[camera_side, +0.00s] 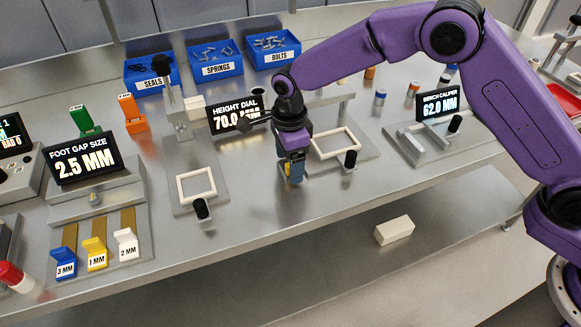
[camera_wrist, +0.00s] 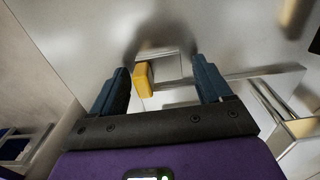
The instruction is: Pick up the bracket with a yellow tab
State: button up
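A yellow tab (camera_wrist: 143,80) shows between my gripper's fingers in the wrist view, close to the left finger. A pale metal piece behind it may be the rest of the bracket; I cannot tell its full shape. In the side view a small patch of the yellow tab (camera_side: 297,170) shows at the fingers, the rest hidden by them. My gripper (camera_side: 292,178) points down, low over the bench at the centre. In the wrist view my gripper (camera_wrist: 161,70) is open, with a wide gap on the tab's right.
A fixture with a pale square frame (camera_side: 337,144) stands right of my gripper, and a similar frame (camera_side: 197,185) left. The height dial display (camera_side: 233,113) is behind. Green (camera_side: 85,121) and orange (camera_side: 132,113) brackets and a yellow 1 MM foot (camera_side: 96,254) are further left.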

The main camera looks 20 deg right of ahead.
jog(key=c, duration=0.9)
jog(key=shift+r, duration=0.1)
jog(key=shift+r, duration=0.5)
notch_tip(320, 180, up, 2)
jog(key=shift+r, duration=0.2)
jog(key=s+d+r, duration=0.1)
jog(key=r, duration=0.1)
jog(key=s+d+r, duration=0.2)
jog(key=s+r, duration=0.1)
jog(key=shift+r, duration=0.3)
jog(key=s+d+r, duration=0.3)
jog(key=s+d, duration=0.2)
jog(key=s, duration=0.2)
jog(key=shift+s+r, duration=0.25)
jog(key=shift+r, duration=0.15)
jog(key=shift+r, duration=0.15)
